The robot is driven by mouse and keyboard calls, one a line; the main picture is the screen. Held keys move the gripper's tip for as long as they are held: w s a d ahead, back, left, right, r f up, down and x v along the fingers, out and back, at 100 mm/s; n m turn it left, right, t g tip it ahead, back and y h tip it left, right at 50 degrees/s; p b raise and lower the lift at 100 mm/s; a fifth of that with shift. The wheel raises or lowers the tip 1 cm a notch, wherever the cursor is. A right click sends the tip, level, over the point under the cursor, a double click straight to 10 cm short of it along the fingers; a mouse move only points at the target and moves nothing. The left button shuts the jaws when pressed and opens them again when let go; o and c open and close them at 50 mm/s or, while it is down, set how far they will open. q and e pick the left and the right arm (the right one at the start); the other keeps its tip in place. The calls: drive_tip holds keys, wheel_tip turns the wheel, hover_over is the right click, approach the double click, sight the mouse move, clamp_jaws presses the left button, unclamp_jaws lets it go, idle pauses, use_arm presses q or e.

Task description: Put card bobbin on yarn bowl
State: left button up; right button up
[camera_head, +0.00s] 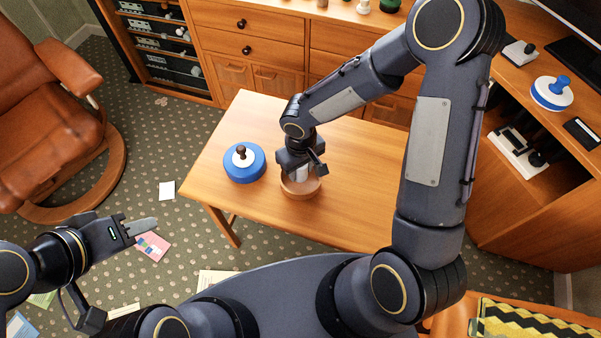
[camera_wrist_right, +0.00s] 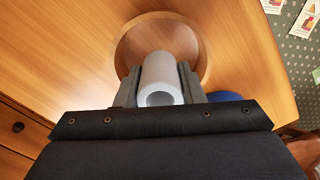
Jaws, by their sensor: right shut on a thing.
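The card bobbin (camera_wrist_right: 161,78) is a pale grey-white hollow cylinder. My right gripper (camera_wrist_right: 160,85) is shut on it, with one finger on each side. The yarn bowl (camera_head: 301,190) is a round wooden bowl on the table. In the head view my right gripper (camera_head: 300,172) is at the bowl, with a little of the bobbin showing between gripper and bowl. In the right wrist view the bobbin overlaps the near part of the bowl (camera_wrist_right: 205,42); I cannot tell if it touches. My left gripper (camera_head: 141,227) is over the floor, away from the table; its finger gap is unclear.
A blue round thing with a white top and dark knob (camera_head: 243,165) stands on the wooden table (camera_head: 355,205), left of the bowl. The table's right part is clear. A drawer cabinet (camera_head: 255,50) stands behind, a brown armchair (camera_head: 50,110) at left. Papers lie on the carpet.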

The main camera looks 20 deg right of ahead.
sight(300, 175)
drive_tip(key=shift+f, duration=1.35)
drive_tip(key=shift+f+b, duration=0.2)
drive_tip(key=shift+b, duration=0.1)
drive_tip(key=o, duration=1)
drive_tip(key=shift+c, duration=0.2)
drive_tip(key=shift+r+p, duration=0.3)
drive_tip(key=shift+r, duration=0.15)
wheel_tip(300, 175, up, 12)
drive_tip(key=p, duration=0.1)
drive_tip(key=shift+f+p, duration=0.2)
drive_tip(key=shift+p, duration=0.15)
